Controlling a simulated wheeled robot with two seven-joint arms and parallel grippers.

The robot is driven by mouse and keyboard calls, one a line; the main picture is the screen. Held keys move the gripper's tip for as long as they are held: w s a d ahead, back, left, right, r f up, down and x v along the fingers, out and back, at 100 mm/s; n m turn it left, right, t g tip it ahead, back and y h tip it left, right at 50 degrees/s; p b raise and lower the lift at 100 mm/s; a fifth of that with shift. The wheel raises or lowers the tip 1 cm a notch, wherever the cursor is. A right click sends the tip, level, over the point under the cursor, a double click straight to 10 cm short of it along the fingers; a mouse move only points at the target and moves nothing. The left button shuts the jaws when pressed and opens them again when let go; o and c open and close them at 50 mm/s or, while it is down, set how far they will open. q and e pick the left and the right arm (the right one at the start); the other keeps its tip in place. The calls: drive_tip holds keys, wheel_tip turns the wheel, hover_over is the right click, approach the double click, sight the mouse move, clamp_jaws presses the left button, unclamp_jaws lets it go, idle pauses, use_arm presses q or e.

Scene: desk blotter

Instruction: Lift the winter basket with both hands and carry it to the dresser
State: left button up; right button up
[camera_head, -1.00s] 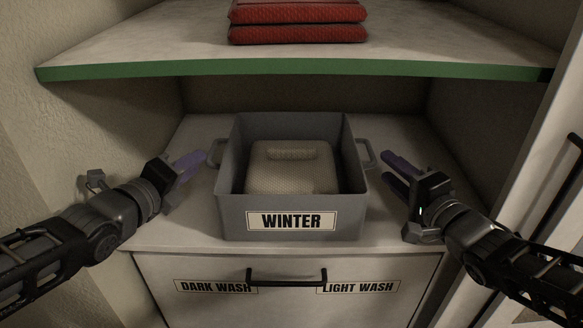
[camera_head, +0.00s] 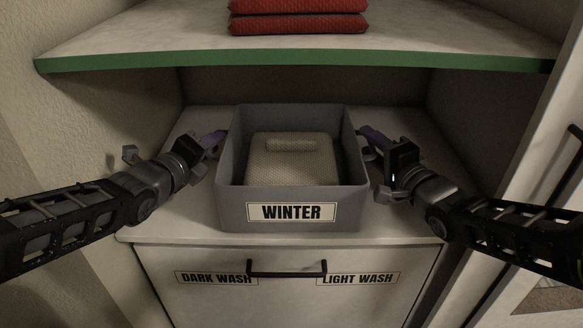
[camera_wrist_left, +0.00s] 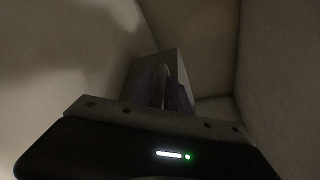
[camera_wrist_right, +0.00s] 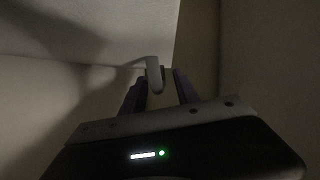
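The winter basket (camera_head: 232,208) is a grey open box with a WINTER label, standing on the white top of a low cabinet. A folded cream knit item (camera_head: 290,165) lies inside it. My left gripper (camera_head: 219,137) is at the basket's left side, its purple fingers either side of the left handle (camera_wrist_left: 165,84). My right gripper (camera_head: 364,132) is at the right side; its fingers stand apart around the right handle (camera_wrist_right: 154,76), with a gap showing. In the head view the handles are mostly hidden by the grippers. No dresser is recognisable by name.
A shelf with a green front edge (camera_head: 300,62) hangs above and behind the basket, bearing folded red cloths (camera_head: 297,22). The cabinet front has a black bar handle (camera_head: 287,270) and DARK WASH and LIGHT WASH labels. Walls flank both sides closely.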

use_arm(q)
drive_tip(key=shift+c, duration=0.5)
use_arm(e)
drive_tip(key=shift+c, duration=0.6)
use_arm(q)
clamp_jaws()
use_arm(e)
drive_tip(key=c, duration=0.4)
clamp_jaws()
